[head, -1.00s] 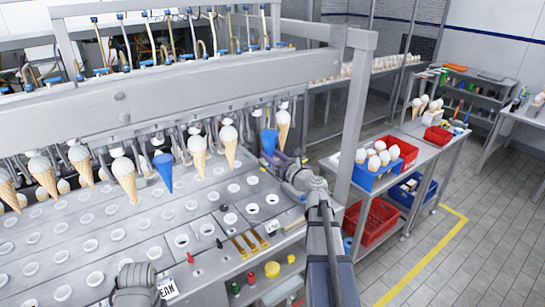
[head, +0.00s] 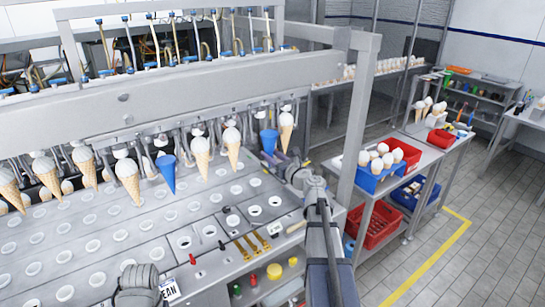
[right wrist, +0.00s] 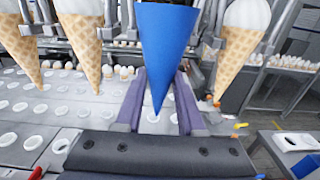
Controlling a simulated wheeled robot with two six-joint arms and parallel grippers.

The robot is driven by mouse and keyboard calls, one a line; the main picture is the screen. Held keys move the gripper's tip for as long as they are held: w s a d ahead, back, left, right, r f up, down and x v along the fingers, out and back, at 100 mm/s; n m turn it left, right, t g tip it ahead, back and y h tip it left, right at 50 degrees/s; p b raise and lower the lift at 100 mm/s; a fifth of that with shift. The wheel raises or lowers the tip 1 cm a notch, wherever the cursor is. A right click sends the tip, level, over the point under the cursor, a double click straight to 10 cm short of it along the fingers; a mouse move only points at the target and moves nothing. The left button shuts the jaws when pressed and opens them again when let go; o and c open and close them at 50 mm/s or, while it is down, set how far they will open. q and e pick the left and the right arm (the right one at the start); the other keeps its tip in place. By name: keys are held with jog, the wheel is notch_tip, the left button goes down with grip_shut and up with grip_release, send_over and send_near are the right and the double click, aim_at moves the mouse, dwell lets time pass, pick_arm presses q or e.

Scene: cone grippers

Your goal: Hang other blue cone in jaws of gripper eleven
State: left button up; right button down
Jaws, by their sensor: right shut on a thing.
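A blue cone (head: 269,141) is point down at the right part of the hanging row, just left of a waffle cone. My right gripper (head: 277,158) is at its lower part. Another blue cone (head: 167,174) hangs in the row farther left, between waffle cones. My left gripper's fingers do not show.
Waffle cones with white tops (head: 201,156) hang on both sides in the row of machine grippers. Below is a grey table with white round holes (head: 122,235). A cart with blue and red bins (head: 378,182) stands at the right.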

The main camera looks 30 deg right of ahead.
jog(key=shift+w, duration=0.8)
jog(key=shift+w+a, duration=0.1)
jog(key=shift+w, duration=0.1)
jog(key=shift+w+a, duration=0.15)
jog(key=shift+w, duration=1.65)
jog(key=shift+f+b, duration=0.6)
dwell(0.8)
jog(key=shift+c, duration=0.6)
grip_release()
jog(key=shift+s, duration=0.15)
jog(key=s, duration=0.8)
jog(key=shift+s+d, duration=0.4)
dwell(0.4)
jog(key=shift+w, duration=0.1)
dwell(0.5)
